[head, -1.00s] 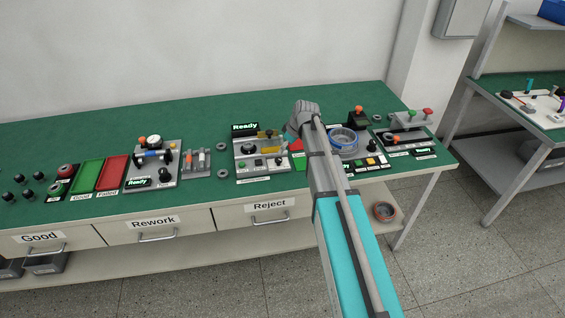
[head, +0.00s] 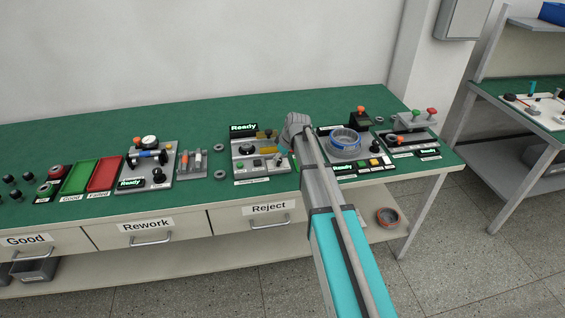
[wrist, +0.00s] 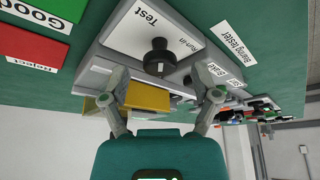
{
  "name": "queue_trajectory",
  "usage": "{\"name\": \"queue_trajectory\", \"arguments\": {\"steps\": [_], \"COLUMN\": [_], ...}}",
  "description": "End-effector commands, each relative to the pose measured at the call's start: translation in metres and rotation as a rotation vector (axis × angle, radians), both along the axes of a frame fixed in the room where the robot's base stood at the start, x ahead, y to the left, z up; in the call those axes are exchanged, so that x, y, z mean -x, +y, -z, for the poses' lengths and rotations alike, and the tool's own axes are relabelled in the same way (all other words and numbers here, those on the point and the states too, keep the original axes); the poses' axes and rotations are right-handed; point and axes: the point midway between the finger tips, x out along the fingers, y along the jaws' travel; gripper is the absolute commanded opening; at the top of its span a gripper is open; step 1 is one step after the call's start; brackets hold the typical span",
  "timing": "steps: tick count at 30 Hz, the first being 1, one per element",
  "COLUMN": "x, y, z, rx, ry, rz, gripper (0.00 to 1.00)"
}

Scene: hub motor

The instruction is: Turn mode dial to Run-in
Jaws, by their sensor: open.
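The mode dial (wrist: 160,57) is a black round knob on a pale panel (wrist: 135,35) in the wrist view. The panel has the words Test and Run-in beside the knob. A small light mark shows on the knob, but I cannot tell which word it points to. My gripper (wrist: 165,87) is open and empty; its two fingers are apart, below the dial in the picture, one to each side. No contact with the dial shows. In the head view my gripper is largely hidden by my own arm, and I cannot single out the dial.
A yellow block (wrist: 148,97) shows between the fingers in the wrist view. A red Reject plate (wrist: 33,45) and a green Good plate (wrist: 60,8) lie to the left. Stations crowd the green bench (head: 200,112).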

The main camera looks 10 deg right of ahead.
Motion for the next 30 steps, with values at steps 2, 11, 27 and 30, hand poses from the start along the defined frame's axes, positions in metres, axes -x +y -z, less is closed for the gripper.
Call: {"name": "queue_trajectory", "arguments": {"steps": [2,11,27,30], "x": [-0.001,-0.002,-0.002,-0.002], "y": [0.001,0.002,0.002,-0.013], "z": [0.005,0.006,0.006,0.006], "rx": [0.0,0.0,0.0,0.001], "ry": [0.0,0.0,0.0,0.0], "rz": [0.0,0.0,0.0,0.004], "gripper": [0.79,0.79,0.08,0.0]}}
